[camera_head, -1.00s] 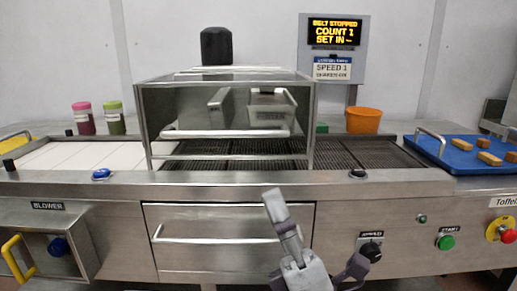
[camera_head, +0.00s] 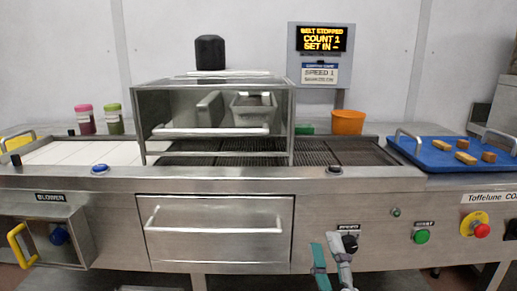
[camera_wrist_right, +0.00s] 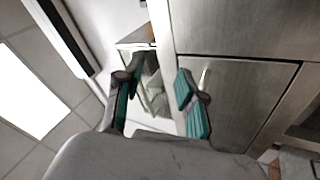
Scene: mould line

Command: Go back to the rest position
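My right gripper (camera_head: 327,243) is low in the head view, in front of the machine's lower front and just left of the black speed knob (camera_head: 350,243). In the right wrist view (camera_wrist_right: 158,88) its two teal-padded fingers stand apart with nothing between them. I cannot tell from the head view whether it touches the knob. My left gripper is out of view.
The steel conveyor front spans the head view, with a drawer (camera_head: 215,232), a yellow-handled blower box (camera_head: 50,240), a green start button (camera_head: 422,236) and a red stop button (camera_head: 481,230). A blue tray (camera_head: 430,156) holds several bars at right.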

